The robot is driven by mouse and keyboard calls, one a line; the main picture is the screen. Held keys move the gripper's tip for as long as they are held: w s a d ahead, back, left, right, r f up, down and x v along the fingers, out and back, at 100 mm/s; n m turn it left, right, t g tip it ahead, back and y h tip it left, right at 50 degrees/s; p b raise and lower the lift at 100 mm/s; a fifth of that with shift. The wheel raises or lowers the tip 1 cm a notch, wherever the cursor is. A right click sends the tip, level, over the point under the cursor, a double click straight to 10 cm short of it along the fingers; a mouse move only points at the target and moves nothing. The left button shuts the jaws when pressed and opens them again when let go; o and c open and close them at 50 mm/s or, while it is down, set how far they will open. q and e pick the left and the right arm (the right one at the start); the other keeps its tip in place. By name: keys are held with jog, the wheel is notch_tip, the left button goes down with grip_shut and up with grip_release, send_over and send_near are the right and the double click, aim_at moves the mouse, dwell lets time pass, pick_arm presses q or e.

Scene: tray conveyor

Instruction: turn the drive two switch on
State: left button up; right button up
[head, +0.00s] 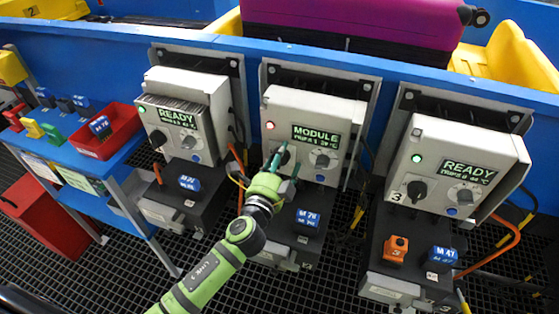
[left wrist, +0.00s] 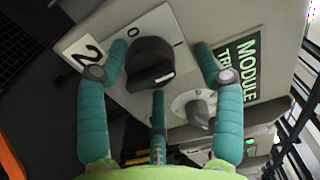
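The drive two box (head: 310,105) is the middle grey box in the head view, with a red lamp (head: 270,125) and a green display (head: 316,135) reading MODULE. Its black rotary switch shows in the left wrist view (left wrist: 150,62), beside a "2" plate (left wrist: 82,52) and the marks 0 and I. My left gripper (head: 281,163) is at this switch. In the wrist view its teal fingers (left wrist: 160,65) are spread on both sides of the switch, with a gap visible. My right gripper is not in view.
A grey knob (left wrist: 195,108) sits close beside the switch. The left box (head: 180,110) and right box (head: 455,165) show READY and green lamps. Dark units with blue tags stand below the boxes. A blue shelf (head: 70,150) with a red bin (head: 105,135) is at the left.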

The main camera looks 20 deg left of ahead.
pick_arm(q)
jog(key=shift+a+f, duration=0.1)
jog(key=shift+s+a, duration=0.1)
jog(key=shift+s, duration=0.05)
jog(key=shift+s+f, duration=0.1)
jog(key=shift+s, duration=0.25)
jog(key=s, duration=1.1)
jog(key=shift+a, duration=0.15)
